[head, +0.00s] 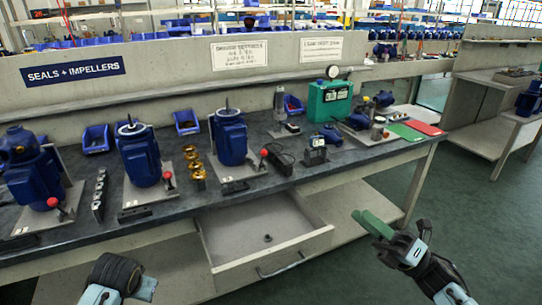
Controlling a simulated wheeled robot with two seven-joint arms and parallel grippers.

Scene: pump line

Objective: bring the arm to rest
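My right gripper (372,222) is at the lower right, in front of the bench and over the floor, to the right of the open drawer. A green piece shows at its tip; I cannot tell whether this is part of the fingers or something held. Its opening is not clear. My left gripper (146,289) is at the bottom left, low in front of the bench, seen from behind. Its dark wrist hides most of it, and only a grey-blue end shows. Neither gripper appears to touch the bench.
An open drawer (302,246) sticks out from the bench, with a small dark part (267,238) inside. Blue pumps (231,138), brass parts (196,168), a green case (328,101) and red-knobbed levers stand on the dark benchtop (180,207). The green floor (465,215) at right is clear.

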